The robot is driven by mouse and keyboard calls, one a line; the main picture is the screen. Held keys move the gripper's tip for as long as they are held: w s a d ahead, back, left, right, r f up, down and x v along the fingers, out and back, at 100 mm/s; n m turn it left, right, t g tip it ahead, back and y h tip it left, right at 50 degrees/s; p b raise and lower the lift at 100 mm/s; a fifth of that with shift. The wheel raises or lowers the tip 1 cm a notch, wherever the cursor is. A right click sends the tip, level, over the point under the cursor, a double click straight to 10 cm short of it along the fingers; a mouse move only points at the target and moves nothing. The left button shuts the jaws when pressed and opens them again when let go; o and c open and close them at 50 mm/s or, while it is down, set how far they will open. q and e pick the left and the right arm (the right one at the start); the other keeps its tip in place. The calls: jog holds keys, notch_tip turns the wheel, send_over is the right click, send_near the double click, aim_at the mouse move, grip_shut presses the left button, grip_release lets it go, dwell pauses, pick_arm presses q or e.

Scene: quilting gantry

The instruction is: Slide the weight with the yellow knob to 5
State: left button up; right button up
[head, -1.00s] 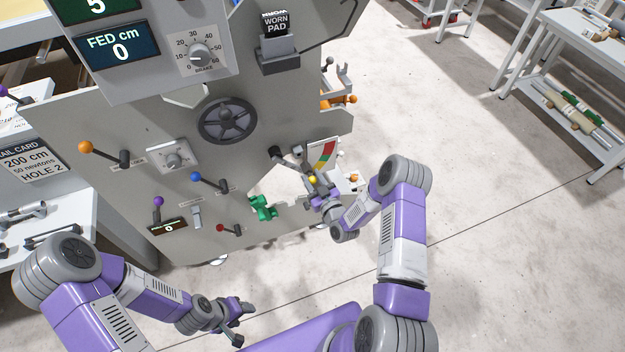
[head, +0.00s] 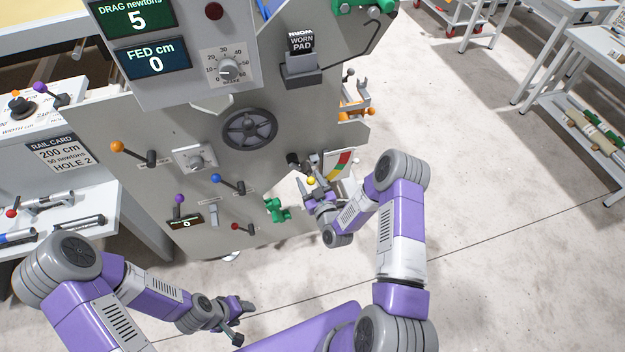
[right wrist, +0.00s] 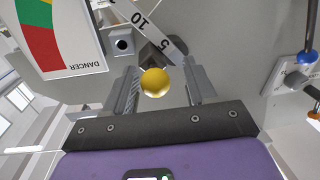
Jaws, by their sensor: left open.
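The yellow knob (head: 311,181) of the sliding weight is at the right part of the machine in the head view. In the right wrist view the knob (right wrist: 155,82) is between the two fingers of my right gripper (right wrist: 163,88), close to the left finger with a visible gap to the right one. The grey weight behind it is mostly hidden. The white scale beam (right wrist: 150,25) shows 10 and 5, and the weight is near the 5. My right gripper (head: 315,190) is open around the knob. My left gripper (head: 242,318) is open and empty, low over the floor.
The dancer gauge (head: 340,163) is close beside the right gripper. A green clamp-like part (head: 277,210), a blue-knobbed lever (head: 217,178) and a handwheel (head: 250,129) are on the panel to the left.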

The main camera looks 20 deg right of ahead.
jog(key=shift+o, duration=0.3)
jog(key=shift+a+r, duration=0.1)
jog(key=shift+a, duration=0.15)
jog(key=shift+d, duration=0.25)
jog(key=s+p, duration=0.1)
jog(key=s, duration=0.6)
jog(key=shift+s, duration=0.3)
jog(key=s+a+f+m+g+y+p, duration=0.1)
jog(key=s+a+f+g+y+p, duration=0.15)
jog(key=s+a+f+g, duration=0.5)
jog(key=s+a+r+m+g+y, duration=0.1)
jog(key=s+a+g, duration=0.2)
jog(key=s+g, duration=0.2)
jog(key=s+a+m+g+p, duration=0.1)
jog(key=s+a+m+g, duration=0.1)
jog(key=s+g, duration=0.3)
jog(key=s+a, duration=0.1)
jog(key=s, duration=0.2)
jog(key=shift+r+y, duration=0.35)
jog(key=shift+r, duration=0.05)
